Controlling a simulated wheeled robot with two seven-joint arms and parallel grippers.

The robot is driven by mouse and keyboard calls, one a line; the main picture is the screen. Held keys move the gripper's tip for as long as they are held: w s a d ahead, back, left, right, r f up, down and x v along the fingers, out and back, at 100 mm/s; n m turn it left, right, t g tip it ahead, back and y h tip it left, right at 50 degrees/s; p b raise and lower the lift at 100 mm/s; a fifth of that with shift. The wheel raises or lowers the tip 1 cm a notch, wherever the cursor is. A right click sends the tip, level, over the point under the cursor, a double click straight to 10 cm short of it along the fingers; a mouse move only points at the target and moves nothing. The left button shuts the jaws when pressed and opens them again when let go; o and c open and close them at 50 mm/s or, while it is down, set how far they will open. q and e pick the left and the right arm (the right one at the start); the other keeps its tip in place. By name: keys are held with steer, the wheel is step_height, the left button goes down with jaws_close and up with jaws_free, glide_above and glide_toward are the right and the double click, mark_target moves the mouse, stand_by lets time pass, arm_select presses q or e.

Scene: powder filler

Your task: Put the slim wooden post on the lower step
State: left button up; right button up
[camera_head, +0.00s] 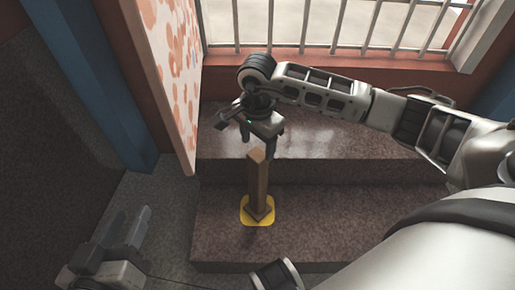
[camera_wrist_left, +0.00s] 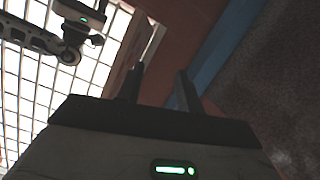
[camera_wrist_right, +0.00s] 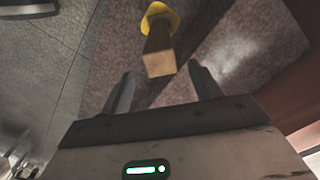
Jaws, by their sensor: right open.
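The slim wooden post (camera_head: 258,185) stands upright on a yellow marker (camera_head: 246,217) on the lower step (camera_head: 340,225). My right gripper (camera_head: 258,146) is open just above and behind the post's top, with nothing between its fingers. In the right wrist view the post (camera_wrist_right: 158,58) shows end-on beyond the two spread fingertips (camera_wrist_right: 162,82), apart from them, with the yellow marker (camera_wrist_right: 160,14) behind it. My left gripper (camera_head: 125,228) is at the lower left, away from the steps. In the left wrist view its fingers (camera_wrist_left: 160,85) are apart and empty.
The upper step (camera_head: 330,140) rises behind the lower one, below a barred window (camera_head: 330,25). A patterned panel (camera_head: 170,70) and a blue post (camera_head: 110,90) bound the left side. The lower step is clear right of the post.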

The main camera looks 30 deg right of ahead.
arm_select(q)
steer(key=shift+s+a+f+m+g+y+p, duration=0.2)
steer(key=shift+f+g+y+p, duration=0.1)
steer(key=shift+f+p, duration=0.15)
steer(key=shift+s+a+f+m+g+y+p, duration=0.1)
steer(key=shift+s+a+f+g+y+p, duration=0.15)
steer(key=shift+f, duration=0.25)
arm_select(e)
step_height(320, 180, up, 7)
arm_select(q)
steer(key=shift+w+d+r, duration=0.1)
steer(key=shift+w+r, duration=0.15)
arm_select(e)
steer(key=shift+f, duration=0.1)
